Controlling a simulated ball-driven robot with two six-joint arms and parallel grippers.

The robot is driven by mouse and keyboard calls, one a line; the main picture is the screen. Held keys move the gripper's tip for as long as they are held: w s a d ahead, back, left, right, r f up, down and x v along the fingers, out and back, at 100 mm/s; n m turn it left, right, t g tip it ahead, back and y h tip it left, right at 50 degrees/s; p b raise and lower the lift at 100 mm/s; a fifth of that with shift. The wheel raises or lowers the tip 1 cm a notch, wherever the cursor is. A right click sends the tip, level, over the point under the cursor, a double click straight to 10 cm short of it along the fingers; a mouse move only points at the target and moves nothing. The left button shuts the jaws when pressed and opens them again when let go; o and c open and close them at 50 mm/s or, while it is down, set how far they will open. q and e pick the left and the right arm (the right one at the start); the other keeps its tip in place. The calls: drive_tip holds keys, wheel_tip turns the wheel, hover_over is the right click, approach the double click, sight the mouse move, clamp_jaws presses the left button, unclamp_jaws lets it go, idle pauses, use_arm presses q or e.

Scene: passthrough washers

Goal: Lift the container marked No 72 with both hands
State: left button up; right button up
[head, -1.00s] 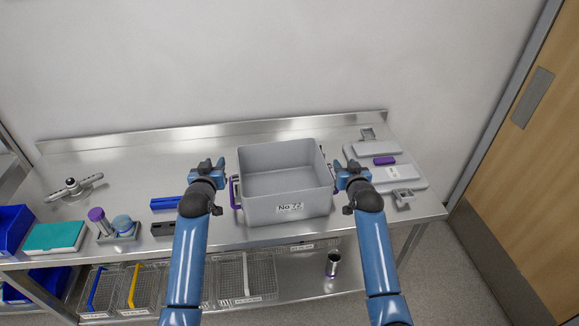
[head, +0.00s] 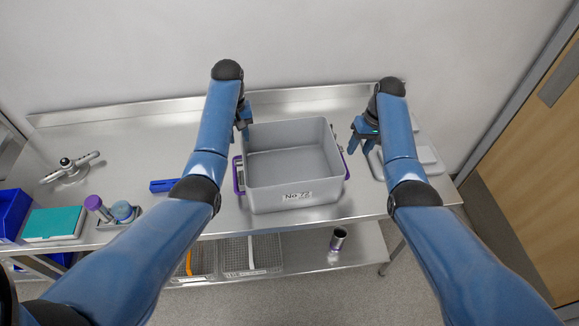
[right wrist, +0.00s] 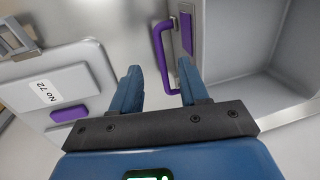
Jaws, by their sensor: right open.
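The grey open-topped container (head: 293,181) stands upright on the steel table, its front label reading about "No 72". It looks empty. It has a purple handle on its left side (head: 238,175) and one on its right side (head: 345,164). The right handle (right wrist: 162,48) also shows in the right wrist view beside the container wall (right wrist: 204,40). My right gripper (head: 362,135) is open, above and beside the right wall; its fingers (right wrist: 160,88) point towards that handle without holding it. My left gripper (head: 243,120) is by the container's back left corner, seen edge-on, its jaws unclear.
A grey lid (right wrist: 83,75) with a "No 72" label lies right of the container, partly behind my right arm. A blue bar (head: 163,185), a tray with purple and blue-capped items (head: 120,218) and a teal-topped box (head: 54,223) are left. Wire baskets (head: 250,256) sit below.

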use_arm(q)
drive_tip(key=shift+w+d+f, duration=0.1)
drive_tip(key=shift+w+f, duration=0.2)
drive_tip(key=shift+w, duration=0.15)
drive_tip(key=shift+w+f, duration=0.2)
drive_tip(key=shift+f, duration=0.3)
drive_tip(key=shift+s+f, duration=0.1)
drive_tip(key=shift+f, duration=0.2)
use_arm(e)
drive_tip(key=f, duration=0.3)
drive_tip(key=a+f, duration=0.1)
drive_tip(key=f, duration=0.5)
drive_tip(key=shift+w+a+f, duration=0.35)
drive_tip(key=shift+f, duration=0.05)
use_arm(q)
drive_tip(key=shift+s+f, duration=0.15)
drive_tip(key=shift+f, duration=4.3)
use_arm(e)
drive_tip(key=shift+s+a+f, duration=0.15)
drive_tip(key=shift+s+f, duration=0.1)
drive_tip(key=shift+f, duration=0.3)
use_arm(q)
drive_tip(key=shift+f, duration=0.15)
use_arm(e)
drive_tip(key=shift+w+f, duration=0.1)
drive_tip(key=shift+f, duration=0.05)
use_arm(q)
drive_tip(key=shift+c, duration=0.5)
use_arm(e)
drive_tip(key=shift+c, duration=0.3)
